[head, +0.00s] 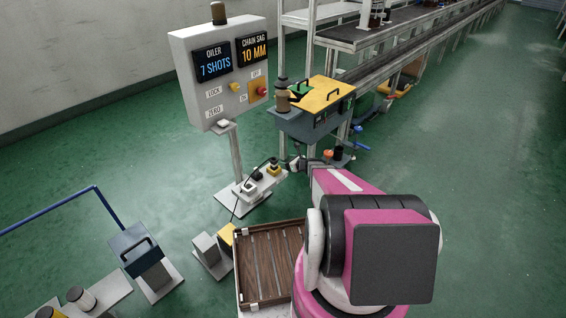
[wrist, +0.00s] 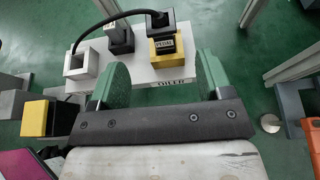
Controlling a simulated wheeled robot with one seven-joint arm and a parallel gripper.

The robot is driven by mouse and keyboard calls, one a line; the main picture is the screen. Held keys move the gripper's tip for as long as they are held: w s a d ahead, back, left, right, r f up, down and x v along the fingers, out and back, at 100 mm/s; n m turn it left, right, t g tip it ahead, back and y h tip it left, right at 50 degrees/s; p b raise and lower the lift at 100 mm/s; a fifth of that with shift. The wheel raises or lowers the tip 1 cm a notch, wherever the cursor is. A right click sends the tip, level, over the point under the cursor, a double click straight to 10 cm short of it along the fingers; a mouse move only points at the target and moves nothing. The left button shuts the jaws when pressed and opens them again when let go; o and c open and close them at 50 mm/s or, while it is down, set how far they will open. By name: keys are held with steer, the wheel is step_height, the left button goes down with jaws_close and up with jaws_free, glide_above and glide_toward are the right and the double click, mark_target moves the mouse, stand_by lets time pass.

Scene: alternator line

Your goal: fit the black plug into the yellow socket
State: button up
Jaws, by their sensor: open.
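The yellow socket (wrist: 166,50), marked PEDAL, stands on a pale board (wrist: 142,74) beyond my fingertips in the wrist view. A black plug (wrist: 160,19) with a black cable is at the top of this socket; I cannot tell how deep it sits. In the head view the yellow socket (head: 274,171) is on the small stand below the panel, its black top too small to read. My gripper (wrist: 161,70) is open, with its two green fingers apart and nothing visible between them. It also shows in the head view (head: 295,164), close to the stand's right side.
The cable arches to the white housing. A yellow-and-black block (wrist: 42,117) is at left. A slatted wooden tray (head: 245,282) lies beside my base.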

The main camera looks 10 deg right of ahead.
steer(key=s+a+r+n+g, duration=0.7)
steer(key=s+a+r+n, duration=0.2)
steer(key=s+r+n, duration=0.45)
steer(key=s+d+r+n+g+h, duration=0.1)
steer(key=s+r+n+g+h, duration=0.1)
steer(key=s+r+n+h, duration=0.2)
steer(key=s+d+r+n+g+h, duration=0.1)
steer(key=s+r+n+h, duration=0.3)
steer(key=s+n, duration=0.7)
steer(key=shift+d+r+g, duration=0.35)
steer(key=shift+r+g, duration=0.15)
steer(key=shift+o, duration=0.2)
